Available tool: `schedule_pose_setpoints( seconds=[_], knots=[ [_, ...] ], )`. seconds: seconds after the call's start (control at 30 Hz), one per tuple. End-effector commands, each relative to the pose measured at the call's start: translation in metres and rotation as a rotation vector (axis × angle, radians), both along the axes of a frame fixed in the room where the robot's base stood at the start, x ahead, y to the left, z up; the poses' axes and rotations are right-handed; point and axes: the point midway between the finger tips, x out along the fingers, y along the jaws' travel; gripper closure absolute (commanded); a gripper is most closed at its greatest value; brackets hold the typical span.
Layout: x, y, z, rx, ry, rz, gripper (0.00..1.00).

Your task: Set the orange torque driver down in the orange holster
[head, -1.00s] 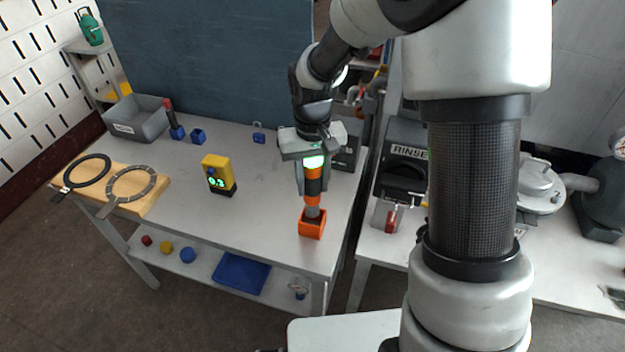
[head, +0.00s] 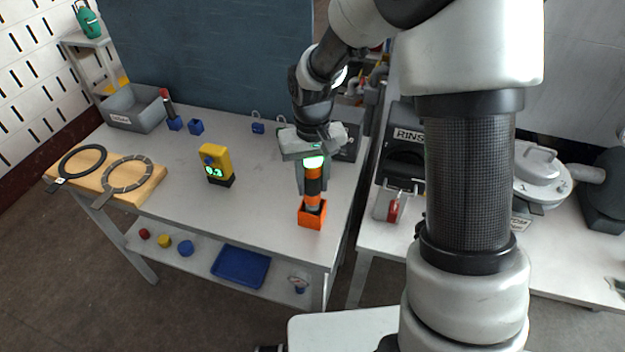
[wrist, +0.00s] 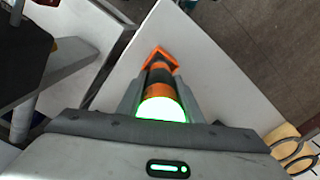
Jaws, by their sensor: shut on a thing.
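The orange torque driver (head: 313,186) is upright, with orange and black bands and a green-lit top. My gripper (head: 312,180) is shut on it from above. The driver's lower end is inside the orange holster (head: 311,219), an open box near the right front edge of the grey table. In the wrist view the driver (wrist: 160,90) points away between the fingers toward the holster (wrist: 150,59). Whether its tip rests on the holster's floor is hidden by the box walls.
A yellow device with a green display (head: 216,164) stands left of the holster. A wooden board with two rings (head: 105,178), a grey bin (head: 134,107) and small blue holders (head: 196,127) are farther left. The rinse unit (head: 404,150) is on the right.

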Motion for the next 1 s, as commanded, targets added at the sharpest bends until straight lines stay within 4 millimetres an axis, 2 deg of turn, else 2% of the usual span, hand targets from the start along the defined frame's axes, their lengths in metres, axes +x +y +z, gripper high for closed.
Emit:
schedule_pose_setpoints(
  seconds=[0.43,1.0],
  knots=[
    [0.001,0.0,-0.001,0.0,-0.002,0.0,1.0],
    [0.001,0.0,-0.025,0.0,-0.002,0.0,1.0]
  ],
)
